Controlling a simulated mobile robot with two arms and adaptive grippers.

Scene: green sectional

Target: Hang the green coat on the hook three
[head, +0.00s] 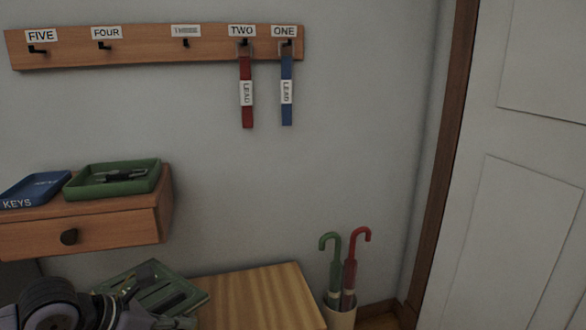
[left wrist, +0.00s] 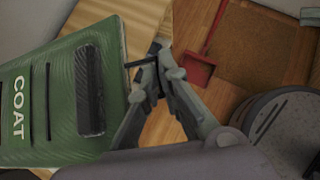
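The green coat, a flat panel with dark bars (head: 152,287), is tilted above the wooden bench at lower left in the head view. In the left wrist view the coat (left wrist: 62,105) shows its white COAT lettering, with a thin black loop (left wrist: 139,62) at its right edge. My left gripper (left wrist: 162,66) has its fingertips closed together at this loop. It shows partly at the bottom of the head view (head: 182,322). Hook three (head: 185,43), under the THREE label, is empty in the middle of the wall rack. My right gripper is not in view.
The wooden rack (head: 145,52) has a red lead (head: 247,112) on hook two and a blue lead (head: 287,68) on hook one. A drawer shelf (head: 110,232) with green and blue trays juts out below left. Umbrellas (head: 350,280) stand right of the bench (head: 258,300).

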